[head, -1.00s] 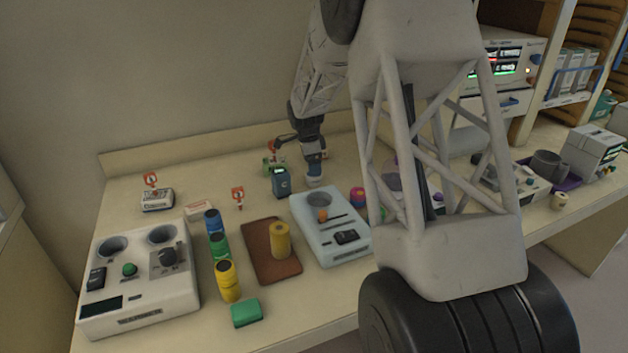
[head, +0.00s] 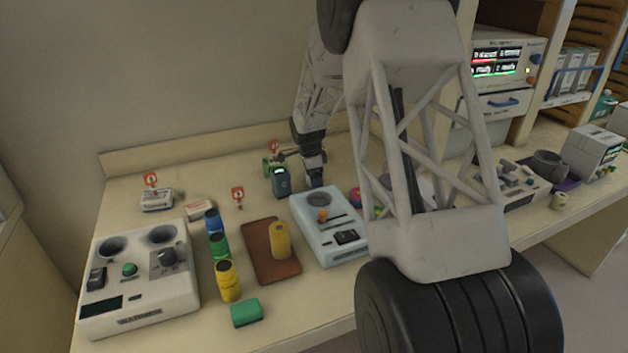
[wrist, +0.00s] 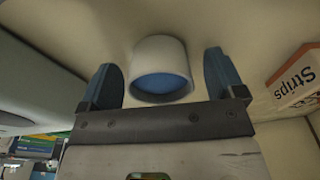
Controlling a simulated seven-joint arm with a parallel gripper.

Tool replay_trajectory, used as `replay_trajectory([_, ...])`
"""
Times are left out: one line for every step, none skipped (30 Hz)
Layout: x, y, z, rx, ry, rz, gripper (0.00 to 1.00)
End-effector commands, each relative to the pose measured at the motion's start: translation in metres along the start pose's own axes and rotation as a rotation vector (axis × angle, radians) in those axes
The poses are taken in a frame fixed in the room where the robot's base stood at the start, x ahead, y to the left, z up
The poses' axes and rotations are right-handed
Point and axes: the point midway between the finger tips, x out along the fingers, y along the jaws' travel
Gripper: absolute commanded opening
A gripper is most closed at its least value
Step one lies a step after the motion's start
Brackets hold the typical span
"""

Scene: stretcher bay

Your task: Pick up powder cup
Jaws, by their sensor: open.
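A white cup with a blue inside (wrist: 160,72), which looks like the powder cup, stands on the worktop in the wrist view. My gripper (wrist: 158,64) is open, with one blue finger on each side of the cup. A gap shows between the cup and each finger, so it is not clasped. In the head view my gripper (head: 315,171) is low over the worktop, behind the pale blue device; the cup is mostly hidden by it there.
A dark blue-green canister (head: 281,182) stands close left of my gripper. The pale blue device (head: 328,224) lies in front. A Strips box (wrist: 296,82) is at the right in the wrist view. A brown tray (head: 268,262) holds a yellow cylinder (head: 281,240).

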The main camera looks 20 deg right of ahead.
Motion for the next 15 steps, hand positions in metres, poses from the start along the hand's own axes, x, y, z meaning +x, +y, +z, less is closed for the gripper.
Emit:
replay_trajectory([0.0, 0.0, 0.0, 0.0, 0.0, 0.0, 0.88])
replay_trajectory([0.0, 0.0, 0.0, 0.0, 0.0, 0.0, 0.88])
replay_trajectory([-0.0001, 0.0, 0.0, 0.0, 0.0, 0.0, 0.88])
replay_trajectory([-0.0001, 0.0, 0.0, 0.0, 0.0, 0.0, 0.88])
replay_trajectory([-0.0001, 0.0, 0.0, 0.0, 0.0, 0.0, 0.88])
replay_trajectory([-0.0001, 0.0, 0.0, 0.0, 0.0, 0.0, 0.88])
replay_trajectory([-0.0001, 0.0, 0.0, 0.0, 0.0, 0.0, 0.88])
replay_trajectory([-0.0001, 0.0, 0.0, 0.0, 0.0, 0.0, 0.88])
replay_trajectory([-0.0001, 0.0, 0.0, 0.0, 0.0, 0.0, 0.88])
replay_trajectory([-0.0001, 0.0, 0.0, 0.0, 0.0, 0.0, 0.88])
replay_trajectory([-0.0001, 0.0, 0.0, 0.0, 0.0, 0.0, 0.85])
replay_trajectory([-0.0001, 0.0, 0.0, 0.0, 0.0, 0.0, 0.79])
replay_trajectory([-0.0001, 0.0001, 0.0, 0.0, 0.0, 0.0, 0.75])
replay_trajectory([-0.0001, 0.0001, 0.0, 0.0, 0.0, 0.0, 0.7])
replay_trajectory([-0.0002, 0.0, 0.0, 0.0, 0.0, 0.0, 0.64])
